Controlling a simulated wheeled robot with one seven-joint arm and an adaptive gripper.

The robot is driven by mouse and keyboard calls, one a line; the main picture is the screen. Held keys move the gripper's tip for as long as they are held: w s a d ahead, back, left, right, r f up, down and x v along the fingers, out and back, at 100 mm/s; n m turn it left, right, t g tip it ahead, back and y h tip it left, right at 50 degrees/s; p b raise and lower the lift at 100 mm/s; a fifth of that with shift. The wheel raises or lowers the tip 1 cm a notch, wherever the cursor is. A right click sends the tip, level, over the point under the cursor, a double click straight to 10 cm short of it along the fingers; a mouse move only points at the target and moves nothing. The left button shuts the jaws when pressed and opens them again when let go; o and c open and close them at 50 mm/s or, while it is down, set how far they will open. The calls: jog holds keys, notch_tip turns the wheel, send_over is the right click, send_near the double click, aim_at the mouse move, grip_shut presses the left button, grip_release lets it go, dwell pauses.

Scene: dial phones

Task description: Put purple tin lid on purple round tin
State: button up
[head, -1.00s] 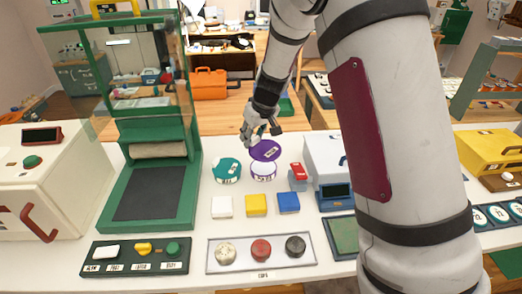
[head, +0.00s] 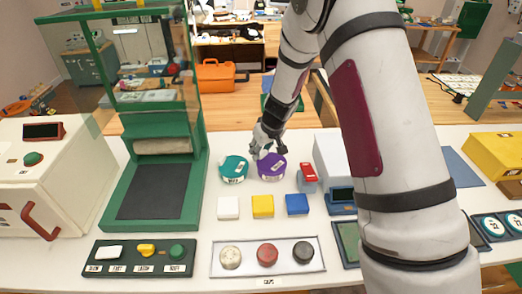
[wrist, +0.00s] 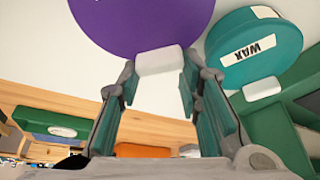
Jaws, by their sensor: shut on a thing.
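The purple tin lid (head: 272,160) is over the purple round tin (head: 270,176), level and lined up with it in the head view. I see no clear gap between them, but cannot tell whether the lid is fully seated. My gripper (head: 262,150) is at the lid's far left edge. In the wrist view the fingers of my gripper (wrist: 160,72) are shut on the pale tab of the lid (wrist: 150,22). The tin is hidden under the lid in the wrist view.
A teal tin (head: 233,169) marked WAX stands close left of the purple tin. A red-topped item (head: 307,174) is close right. White, yellow (head: 263,206) and blue blocks lie in front. A green-framed stand (head: 155,180) is at left.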

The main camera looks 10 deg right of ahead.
aim_at(269, 164)
jog(key=shift+f, duration=0.2)
jog(key=o, duration=1.2)
jog(key=shift+f, duration=0.1)
jog(key=shift+c, duration=0.2)
jog(key=s+a+v, duration=0.2)
jog(key=a+v, duration=0.1)
jog(key=v, duration=1.9)
jog(key=s+d+r+m+h, duration=0.1)
jog(key=s+r, duration=0.3)
jog(key=s, duration=1)
jog(key=s+d+r+m, duration=0.1)
jog(key=s+r, duration=0.4)
jog(key=s, duration=0.9)
jog(key=shift+d+r+m+h+p, duration=0.15)
jog(key=shift+d+m+h+p, duration=0.2)
jog(key=shift+m, duration=0.35)
